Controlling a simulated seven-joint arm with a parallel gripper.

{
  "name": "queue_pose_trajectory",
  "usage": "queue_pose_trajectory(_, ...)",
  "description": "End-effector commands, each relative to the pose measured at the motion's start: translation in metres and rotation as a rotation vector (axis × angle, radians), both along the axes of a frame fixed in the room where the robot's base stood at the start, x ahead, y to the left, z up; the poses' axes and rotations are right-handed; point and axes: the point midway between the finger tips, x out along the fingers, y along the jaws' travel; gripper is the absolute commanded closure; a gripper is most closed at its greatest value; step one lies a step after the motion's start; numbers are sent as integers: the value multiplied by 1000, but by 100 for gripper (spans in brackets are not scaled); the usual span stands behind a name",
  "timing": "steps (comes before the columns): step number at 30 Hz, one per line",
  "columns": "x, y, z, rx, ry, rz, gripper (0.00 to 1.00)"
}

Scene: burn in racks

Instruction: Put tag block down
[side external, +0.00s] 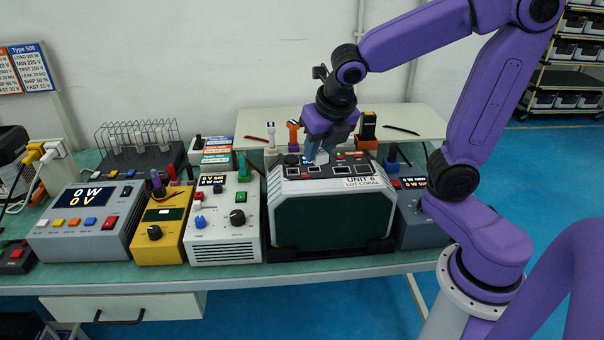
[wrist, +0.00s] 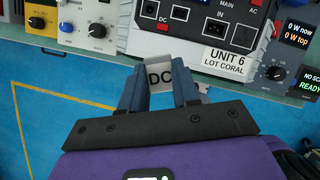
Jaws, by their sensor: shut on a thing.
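My gripper (wrist: 158,84) is shut on a small light-grey tag block (wrist: 172,61) marked "DC", held between its two blue-grey fingers in the wrist view. In the side external view my gripper (side external: 318,148) points down over the top panel of the grey unit labelled "UNIT 6 LOT CORAL" (side external: 365,182). The block is mostly hidden by the fingers there, and I cannot tell whether it touches the panel.
A white meter box (side external: 225,222), a yellow box (side external: 160,235) and a larger grey supply (side external: 85,222) stand left of the unit. A grey-blue box (side external: 418,228) stands close on its right. Several upright coloured plugs stand behind it. A pale shelf (side external: 400,123) lies further back.

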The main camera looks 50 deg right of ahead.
Motion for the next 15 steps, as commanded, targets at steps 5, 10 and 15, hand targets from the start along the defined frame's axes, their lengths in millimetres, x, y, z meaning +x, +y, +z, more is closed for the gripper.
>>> queue_pose_trajectory(5,19,0,-26,-5,6,-2,98)
queue_pose_trajectory(10,33,2,-41,-1,4,-1,98)
queue_pose_trajectory(15,38,2,-47,-1,0,1,98)
